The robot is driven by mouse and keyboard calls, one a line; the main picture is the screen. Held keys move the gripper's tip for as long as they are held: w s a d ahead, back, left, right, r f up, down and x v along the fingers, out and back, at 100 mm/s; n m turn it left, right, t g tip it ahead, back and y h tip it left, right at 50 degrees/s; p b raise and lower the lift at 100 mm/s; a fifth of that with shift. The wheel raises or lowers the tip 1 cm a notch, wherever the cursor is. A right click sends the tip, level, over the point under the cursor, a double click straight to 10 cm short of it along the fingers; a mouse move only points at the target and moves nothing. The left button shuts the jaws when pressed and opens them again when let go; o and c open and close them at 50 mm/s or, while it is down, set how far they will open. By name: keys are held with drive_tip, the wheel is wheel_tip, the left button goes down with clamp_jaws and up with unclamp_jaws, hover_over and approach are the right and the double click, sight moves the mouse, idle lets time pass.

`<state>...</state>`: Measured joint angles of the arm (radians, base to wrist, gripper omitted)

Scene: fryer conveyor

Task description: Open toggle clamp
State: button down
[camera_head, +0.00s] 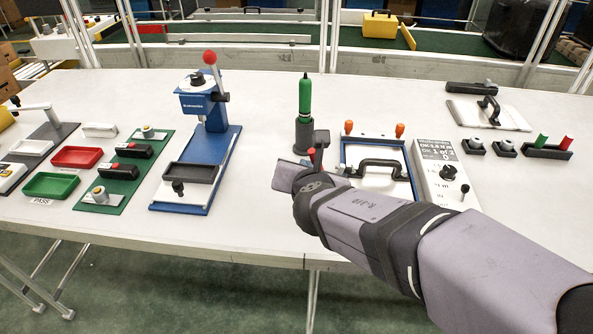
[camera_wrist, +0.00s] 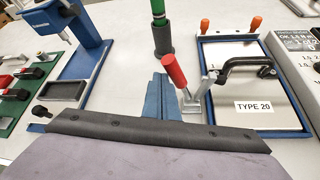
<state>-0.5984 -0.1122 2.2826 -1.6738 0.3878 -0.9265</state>
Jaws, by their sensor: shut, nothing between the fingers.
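The toggle clamp has a red handle (camera_wrist: 174,70) and a metal body (camera_wrist: 197,100), beside the left edge of a blue-framed fixture (camera_wrist: 205,60). The handle stands up, leaning left in the wrist view. In the head view, the red handle (camera_head: 312,155) shows just above my wrist, and the clamp body is mostly hidden. My gripper (camera_wrist: 160,97) is shut and empty, its fingers just left of the clamp's body and handle. I cannot tell whether they touch it. In the head view, my arm covers the fixture's lower part.
A green-handled tool (camera_head: 305,95) stands in a dark holder behind the clamp. The fixture has a black handle (camera_head: 382,164) and orange knobs (camera_head: 348,127). A label box (camera_head: 432,180) is to its right. A blue press (camera_head: 205,105) stands left, with bare table between.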

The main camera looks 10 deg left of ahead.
drive_tip(key=shift+d+r, duration=0.25)
drive_tip(key=shift+d, duration=0.25)
drive_tip(key=shift+d+r, duration=0.2)
drive_tip(key=shift+d, duration=0.3)
drive_tip(key=shift+w+d, duration=0.1)
drive_tip(key=shift+d, duration=0.05)
drive_tip(key=shift+r, duration=0.15)
drive_tip(key=a+p+v, duration=0.1)
drive_tip(key=p+v, duration=0.5)
drive_tip(key=v, duration=0.1)
drive_tip(key=shift+s+p, duration=0.25)
drive_tip(key=shift+p, duration=0.05)
idle(0.5)
